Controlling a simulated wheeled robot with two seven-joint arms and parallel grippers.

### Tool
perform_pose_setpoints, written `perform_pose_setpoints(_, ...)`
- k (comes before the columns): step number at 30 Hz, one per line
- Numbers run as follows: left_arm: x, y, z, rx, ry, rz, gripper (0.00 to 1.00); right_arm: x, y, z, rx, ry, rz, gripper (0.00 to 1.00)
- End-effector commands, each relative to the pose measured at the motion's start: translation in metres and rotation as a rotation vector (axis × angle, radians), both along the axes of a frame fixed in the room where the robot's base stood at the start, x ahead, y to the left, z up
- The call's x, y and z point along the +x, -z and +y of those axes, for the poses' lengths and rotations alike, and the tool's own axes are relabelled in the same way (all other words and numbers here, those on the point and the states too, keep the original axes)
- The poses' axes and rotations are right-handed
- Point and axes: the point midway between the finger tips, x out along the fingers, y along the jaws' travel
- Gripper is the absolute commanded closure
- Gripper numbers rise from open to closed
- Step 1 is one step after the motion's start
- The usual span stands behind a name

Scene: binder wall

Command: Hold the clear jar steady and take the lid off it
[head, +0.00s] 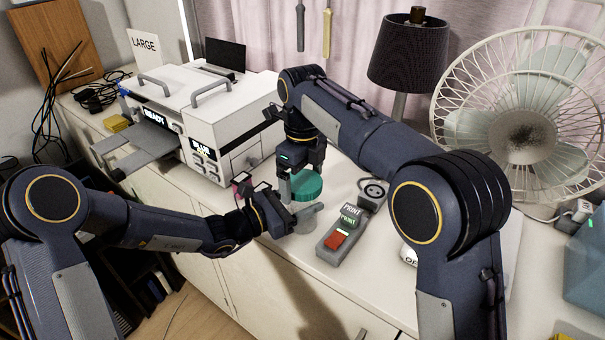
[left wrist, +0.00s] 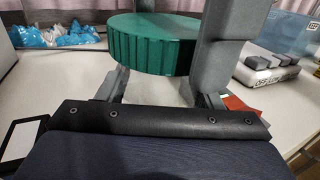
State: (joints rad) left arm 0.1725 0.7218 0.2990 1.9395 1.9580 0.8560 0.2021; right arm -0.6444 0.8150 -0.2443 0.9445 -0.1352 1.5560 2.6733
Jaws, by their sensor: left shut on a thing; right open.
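The green ribbed lid (head: 307,187) is level above the clear jar (head: 308,226), which is hard to make out between the fingers of my left gripper (head: 300,214). My left gripper is shut on the jar from the left, just below the lid. My right gripper (head: 301,178) points down from above with its fingers open, one on each side of the lid; I cannot tell whether they touch it. In the left wrist view the lid (left wrist: 152,45) shows large, with grey fingers beside it. The jar's walls are barely visible there.
A grey button box (head: 335,250) with a red button stands close to the right of the jar. A white printer (head: 205,110) is behind left. A black lamp (head: 408,52) and a white fan (head: 520,125) stand at the back right. The cabinet's front edge is near.

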Motion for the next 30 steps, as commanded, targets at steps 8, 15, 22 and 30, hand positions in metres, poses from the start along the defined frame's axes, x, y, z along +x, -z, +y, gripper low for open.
perform_pose_setpoints(8, 0.0001, -0.0002, -0.0001, -0.001, 0.0, -0.001, 1.0, 0.0001, -0.0003, -0.0001, 0.0, 0.0, 0.0, 0.39)
perform_pose_setpoints(15, 0.0, -0.0002, 0.0, -0.001, 0.0, -0.001, 1.0, 0.0001, -0.0003, -0.0001, 0.0, -0.035, 0.0, 0.52)
perform_pose_setpoints(22, 0.0, -0.0002, -0.0001, -0.001, 0.0, -0.001, 1.0, 0.0003, -0.0007, -0.0004, 0.001, -0.495, 0.0, 0.52)
perform_pose_setpoints(30, -0.0001, -0.0002, -0.0002, -0.001, 0.001, -0.001, 1.0, 0.0006, -0.0012, -0.0007, 0.001, -1.221, -0.001, 0.52)
